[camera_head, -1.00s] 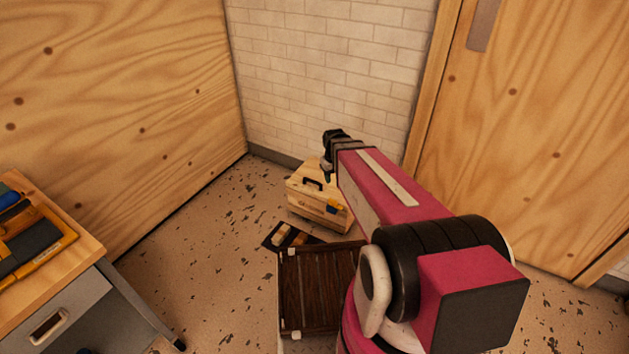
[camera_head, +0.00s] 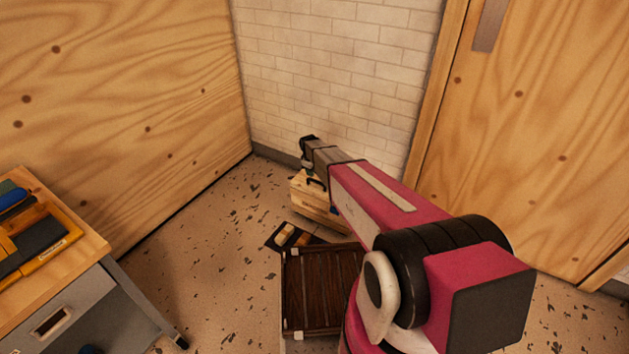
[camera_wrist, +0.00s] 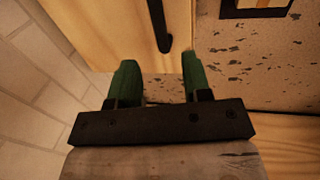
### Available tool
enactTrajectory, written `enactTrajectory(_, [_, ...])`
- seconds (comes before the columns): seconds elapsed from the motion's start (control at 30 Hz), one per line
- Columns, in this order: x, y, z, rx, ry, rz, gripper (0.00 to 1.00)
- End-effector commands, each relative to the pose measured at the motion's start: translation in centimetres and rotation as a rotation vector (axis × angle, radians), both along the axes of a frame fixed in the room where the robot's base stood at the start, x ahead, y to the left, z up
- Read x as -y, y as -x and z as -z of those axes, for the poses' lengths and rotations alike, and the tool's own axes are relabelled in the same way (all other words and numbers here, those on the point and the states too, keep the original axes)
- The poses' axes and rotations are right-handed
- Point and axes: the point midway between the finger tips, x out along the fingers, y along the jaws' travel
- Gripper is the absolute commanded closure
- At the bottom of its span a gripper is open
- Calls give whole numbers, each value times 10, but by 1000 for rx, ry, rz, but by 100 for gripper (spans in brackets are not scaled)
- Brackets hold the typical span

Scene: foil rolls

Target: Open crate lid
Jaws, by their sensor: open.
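A light wooden crate (camera_head: 318,212) with a closed lid stands on the floor by the brick wall, partly hidden behind my arm. Its black handle (camera_head: 317,184) shows on the lid; in the wrist view the handle (camera_wrist: 160,25) lies on the pale wooden lid (camera_wrist: 105,35). My gripper (camera_wrist: 155,75) is open, with two green fingers spread apart and nothing between them. The fingertips are near the end of the handle, and I cannot tell whether they touch anything. In the head view my gripper (camera_head: 308,150) is above the crate's back edge.
A dark slatted wooden crate (camera_head: 322,290) stands in front of the light crate. A dark box with pale blocks (camera_head: 290,236) lies between them. A workbench (camera_head: 75,270) with tools is at left. Speckled floor between is clear.

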Motion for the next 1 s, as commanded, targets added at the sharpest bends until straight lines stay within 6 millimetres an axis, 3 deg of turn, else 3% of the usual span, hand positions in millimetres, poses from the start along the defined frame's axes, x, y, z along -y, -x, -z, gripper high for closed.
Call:
enactTrajectory(0.2, [5,-8,41,-2,-1,1,56])
enactTrajectory(0.4, [8,-12,68,-1,-1,2,56])
enactTrajectory(0.77, [9,-12,76,-1,-1,2,56])
enactTrajectory(0.9, [9,-12,76,-1,-1,2,98])
enactTrajectory(1.0, [9,-12,76,-1,-1,2,100])
